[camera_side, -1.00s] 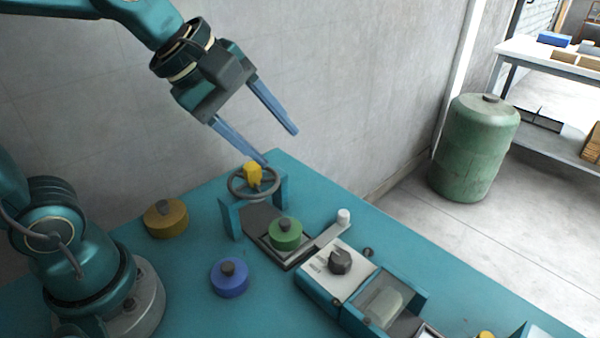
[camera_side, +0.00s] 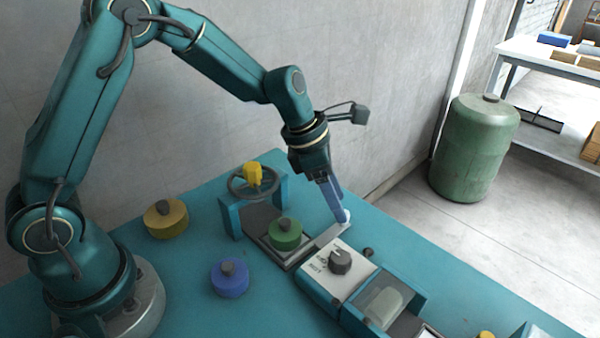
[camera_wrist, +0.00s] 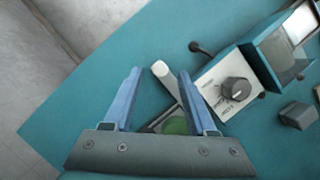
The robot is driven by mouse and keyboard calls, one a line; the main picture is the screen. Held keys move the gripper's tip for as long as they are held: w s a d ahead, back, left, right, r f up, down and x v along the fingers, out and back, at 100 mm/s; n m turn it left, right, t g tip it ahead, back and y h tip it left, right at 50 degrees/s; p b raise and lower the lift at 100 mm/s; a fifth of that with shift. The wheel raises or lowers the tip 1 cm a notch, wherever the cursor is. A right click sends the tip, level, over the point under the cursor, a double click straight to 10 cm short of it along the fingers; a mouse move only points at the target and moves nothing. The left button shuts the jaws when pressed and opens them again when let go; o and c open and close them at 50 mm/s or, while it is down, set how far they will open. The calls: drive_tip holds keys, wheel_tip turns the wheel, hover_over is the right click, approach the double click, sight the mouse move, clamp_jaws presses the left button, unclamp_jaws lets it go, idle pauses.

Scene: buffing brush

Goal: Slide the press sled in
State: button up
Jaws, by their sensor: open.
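The press sled (camera_side: 294,264) is a dark grey plate low beside the teal press frame (camera_side: 231,220), carrying a green puck (camera_side: 285,236). A light grey handle bar (camera_side: 328,237) runs from it to a white knob (camera_side: 347,215). My gripper (camera_side: 341,218) points down at the knob. In the wrist view the white knob (camera_wrist: 160,68) lies between the tips of my open gripper (camera_wrist: 160,72), with a gap on each side. The green puck (camera_wrist: 176,125) is partly hidden by the gripper body there.
The press has a handwheel with a yellow grip (camera_side: 253,174) on top. A white control box with a dark dial (camera_side: 340,262) stands close right of the handle. A blue puck (camera_side: 229,280) and a yellow puck (camera_side: 166,220) lie left. The bench is clear behind the knob.

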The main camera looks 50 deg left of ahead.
drive_tip(key=shift+x, duration=1.3)
clamp_jaws()
idle(0.5)
